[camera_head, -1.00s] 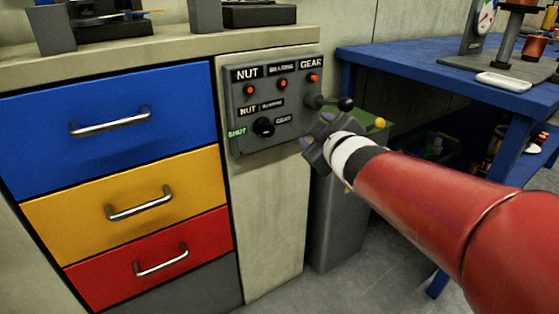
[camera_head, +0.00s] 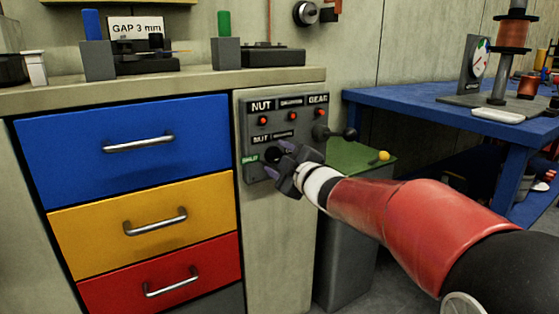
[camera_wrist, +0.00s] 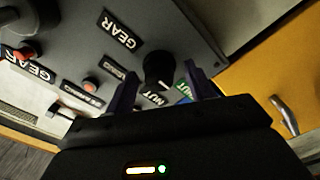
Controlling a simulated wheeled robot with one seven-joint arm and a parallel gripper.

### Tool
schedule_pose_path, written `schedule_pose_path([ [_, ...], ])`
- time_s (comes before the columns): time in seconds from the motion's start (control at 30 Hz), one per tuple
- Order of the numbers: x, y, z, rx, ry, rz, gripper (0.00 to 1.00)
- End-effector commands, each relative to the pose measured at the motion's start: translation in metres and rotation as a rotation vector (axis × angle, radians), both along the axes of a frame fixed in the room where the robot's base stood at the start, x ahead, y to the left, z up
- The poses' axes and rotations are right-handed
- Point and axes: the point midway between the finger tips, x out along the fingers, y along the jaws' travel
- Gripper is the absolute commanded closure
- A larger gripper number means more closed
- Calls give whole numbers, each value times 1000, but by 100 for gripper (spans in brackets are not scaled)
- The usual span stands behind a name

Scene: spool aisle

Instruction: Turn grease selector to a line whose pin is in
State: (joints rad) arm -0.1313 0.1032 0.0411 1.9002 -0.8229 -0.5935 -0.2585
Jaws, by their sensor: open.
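The grey selector panel (camera_head: 247,112) is on the cabinet front, right of the drawers. The black selector knob (camera_head: 272,154) is partly hidden by my gripper (camera_head: 284,168). In the wrist view the knob (camera_wrist: 157,66) lies between the fingertips of my open gripper (camera_wrist: 164,80); contact cannot be told. A pale mark shows at its lower edge, near the NUT label (camera_wrist: 155,98) and the green label (camera_wrist: 184,96); its exact setting is unclear. NUT pin (camera_head: 262,121), middle pin (camera_head: 291,116) and GEAR pin (camera_head: 319,112) look red; which are in is unclear.
A black ball-ended lever (camera_head: 349,134) sticks out at the panel's right. A green-topped grey bin (camera_head: 345,235) stands below it, with a yellow ball (camera_head: 383,155). The blue bench (camera_head: 400,100) is at right, the drawers' handles (camera_head: 155,221) at left.

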Motion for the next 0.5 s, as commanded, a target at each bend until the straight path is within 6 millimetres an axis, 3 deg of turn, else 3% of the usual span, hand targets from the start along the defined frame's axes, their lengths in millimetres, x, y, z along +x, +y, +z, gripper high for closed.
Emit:
schedule_pose_path([
  [0.27,1,1,0,0,-1,-1,47],
  [0.5,1,1,0,1,0,-1,79],
])
